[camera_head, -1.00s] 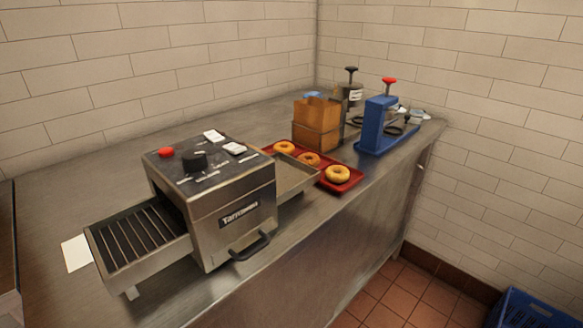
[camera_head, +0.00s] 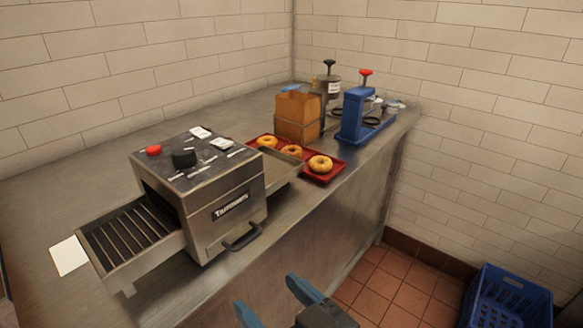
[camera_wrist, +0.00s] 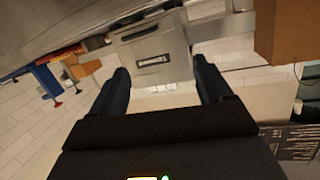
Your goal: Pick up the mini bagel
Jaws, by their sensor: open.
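I cannot tell which one is the mini bagel. My gripper (camera_head: 270,298) is at the bottom of the head view, in front of the counter and well apart from the bagels. It also shows in the wrist view (camera_wrist: 160,80), with its two fingers spread and nothing between them. The bagels cannot be made out in the wrist view.
A steel toaster (camera_head: 205,200) stands on the counter left of the tray, its outlet chute reaching toward it. A brown paper bag (camera_head: 297,115) stands behind the tray, a blue press (camera_head: 358,115) to the right. A blue crate (camera_head: 508,297) sits on the floor.

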